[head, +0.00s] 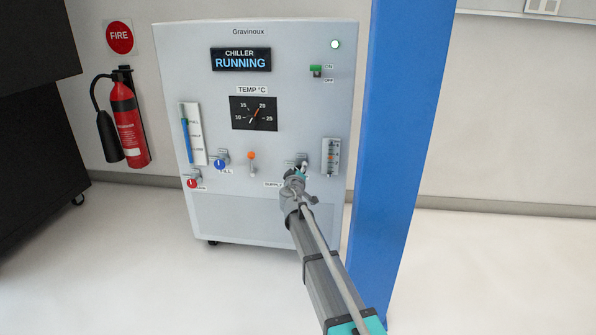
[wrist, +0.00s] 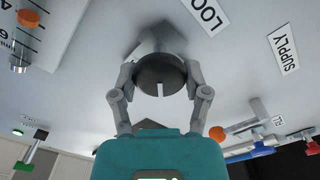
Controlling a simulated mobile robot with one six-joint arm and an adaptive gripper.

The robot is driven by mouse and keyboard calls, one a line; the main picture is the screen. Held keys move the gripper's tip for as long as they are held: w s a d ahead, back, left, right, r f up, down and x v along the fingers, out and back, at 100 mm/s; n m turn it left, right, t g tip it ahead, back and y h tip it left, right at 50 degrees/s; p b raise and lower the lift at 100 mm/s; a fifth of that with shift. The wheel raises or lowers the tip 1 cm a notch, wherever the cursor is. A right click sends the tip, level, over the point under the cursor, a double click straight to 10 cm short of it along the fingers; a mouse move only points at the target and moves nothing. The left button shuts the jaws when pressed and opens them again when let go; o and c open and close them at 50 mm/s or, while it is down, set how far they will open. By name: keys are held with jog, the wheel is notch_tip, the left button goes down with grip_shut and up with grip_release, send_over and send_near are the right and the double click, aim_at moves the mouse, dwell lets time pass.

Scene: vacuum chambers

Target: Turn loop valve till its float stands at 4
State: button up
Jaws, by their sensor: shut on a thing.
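The loop valve is a dark grey round knob (wrist: 160,72) with a pale pointer line, on the chiller front. My gripper (wrist: 160,88) has one finger on each side of this knob and is shut on it. In the head view my gripper (head: 297,176) reaches the lower right of the panel and hides most of the knob. The flow gauge (head: 331,157) is right of the valve, with an orange float around mid-scale. In the wrist view the orange float (wrist: 28,18) shows by the scale marks. I cannot read its exact value.
The chiller (head: 268,215) reads RUNNING. A blue fill knob (head: 221,164), a red knob (head: 192,183) and an orange-tipped lever (head: 251,156) sit left of my gripper. A blue post (head: 405,130) stands close on the right. The floor at the left front is clear.

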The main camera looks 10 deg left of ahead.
jog(key=shift+n, duration=0.5)
jog(key=o, duration=1.1)
jog(key=shift+o, duration=0.2)
jog(key=s, duration=1.2)
jog(key=shift+a, duration=0.2)
